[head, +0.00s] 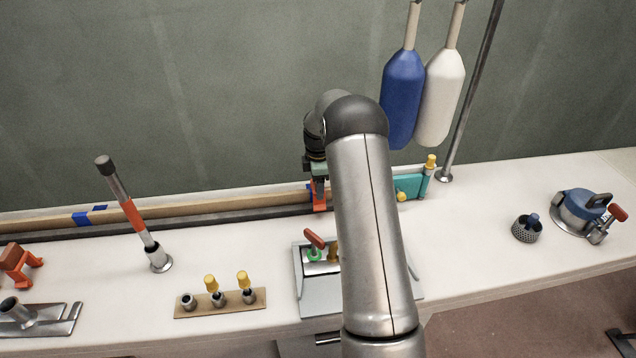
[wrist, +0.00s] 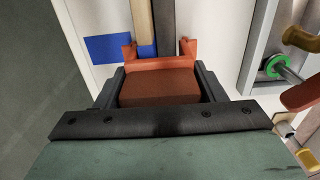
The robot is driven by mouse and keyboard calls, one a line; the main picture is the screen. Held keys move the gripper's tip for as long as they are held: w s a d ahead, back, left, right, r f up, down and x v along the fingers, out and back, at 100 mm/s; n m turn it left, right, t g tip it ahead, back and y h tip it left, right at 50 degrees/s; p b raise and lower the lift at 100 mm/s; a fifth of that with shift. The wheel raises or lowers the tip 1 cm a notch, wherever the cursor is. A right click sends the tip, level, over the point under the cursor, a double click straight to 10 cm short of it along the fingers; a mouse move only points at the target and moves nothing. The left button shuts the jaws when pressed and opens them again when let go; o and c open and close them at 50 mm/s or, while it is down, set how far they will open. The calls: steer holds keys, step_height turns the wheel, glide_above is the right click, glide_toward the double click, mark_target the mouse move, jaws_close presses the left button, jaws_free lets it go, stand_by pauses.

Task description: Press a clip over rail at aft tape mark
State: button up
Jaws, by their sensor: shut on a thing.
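My gripper (head: 319,182) is shut on an orange-red clip (wrist: 160,82), which also shows in the head view (head: 319,201). In the wrist view the clip's two prongs point away from me, one on each side of the end of the tan rail (wrist: 140,18) and the dark strip (wrist: 163,22). I cannot tell whether the clip is seated or just above. Blue tape (wrist: 107,48) lies beside the clip, with a blue band on the rail at the prongs. The rail (head: 180,208) runs left in the head view to another blue tape mark (head: 82,218).
A second orange clip (head: 18,262) stands at the far left. A orange-banded rod stands in a holder (head: 158,258). A board with yellow-capped fittings (head: 220,302), a grey tray (head: 305,290) and a teal block (head: 411,187) are nearby. Blue and white fenders (head: 403,95) hang behind.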

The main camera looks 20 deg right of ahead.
steer(key=shift+s+f+b, duration=0.1)
steer(key=shift+f+b, duration=0.45)
steer(key=shift+f, duration=0.55)
steer(key=o, duration=1.2)
steer(key=shift+c, duration=0.2)
step_height(320, 180, up, 17)
steer(key=s+a+r+m, duration=0.4)
steer(key=s+a, duration=0.4)
steer(key=a, duration=0.1)
steer(key=s+a+f+m, duration=0.1)
steer(key=s+a+m, duration=0.2)
steer(key=s, duration=0.7)
steer(key=s+a+f+m, duration=0.2)
steer(key=s+a+m, duration=0.2)
steer(key=s, duration=0.6)
steer(key=s+a+f+m, duration=0.2)
steer(key=s+a+m, duration=0.1)
steer(key=s, duration=0.6)
steer(key=shift+s+a+f+b, duration=0.15)
steer(key=shift+s+a+b, duration=0.15)
steer(key=shift+s, duration=0.1)
